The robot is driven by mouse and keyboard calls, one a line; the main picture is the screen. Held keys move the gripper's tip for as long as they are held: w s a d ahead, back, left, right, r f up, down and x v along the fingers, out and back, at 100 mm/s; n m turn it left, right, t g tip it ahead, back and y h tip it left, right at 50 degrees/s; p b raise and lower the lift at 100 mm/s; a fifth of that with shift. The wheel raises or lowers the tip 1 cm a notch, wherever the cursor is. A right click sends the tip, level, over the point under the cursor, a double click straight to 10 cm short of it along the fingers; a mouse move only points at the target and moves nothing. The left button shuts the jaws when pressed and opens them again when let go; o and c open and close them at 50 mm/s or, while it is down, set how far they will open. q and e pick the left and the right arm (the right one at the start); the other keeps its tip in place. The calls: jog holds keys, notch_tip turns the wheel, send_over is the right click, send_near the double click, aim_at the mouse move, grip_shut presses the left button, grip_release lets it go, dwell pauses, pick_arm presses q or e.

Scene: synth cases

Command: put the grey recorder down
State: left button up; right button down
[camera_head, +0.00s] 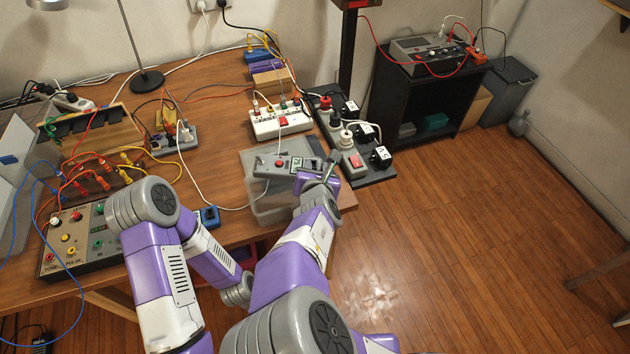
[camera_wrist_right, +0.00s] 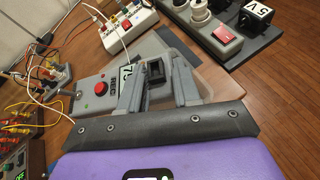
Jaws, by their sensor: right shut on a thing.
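The grey recorder (camera_head: 270,166) is a flat grey device with a red button and a numbered label. My right gripper (camera_head: 322,170) is shut on its right end. The recorder lies over a translucent plastic box (camera_head: 267,209) near the table's right edge; I cannot tell whether it touches the box. In the right wrist view the recorder (camera_wrist_right: 89,100) runs left from between the two fingers (camera_wrist_right: 157,85). The fingers hide part of its right end. My left arm is folded at the left, and its gripper is not in view.
A white power strip (camera_head: 280,124) and a dark board with sockets and red switches (camera_head: 378,170) stand behind and right of the box. A grey control panel (camera_head: 85,240) with cables is at the left. A white cable runs left of the box. Table space left of the box is fairly clear.

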notch_tip(320, 180, down, 3)
jog(key=shift+f+b, duration=0.2)
jog(key=shift+b, duration=0.5)
jog(key=shift+w, duration=0.1)
jog(key=shift+r, duration=0.1)
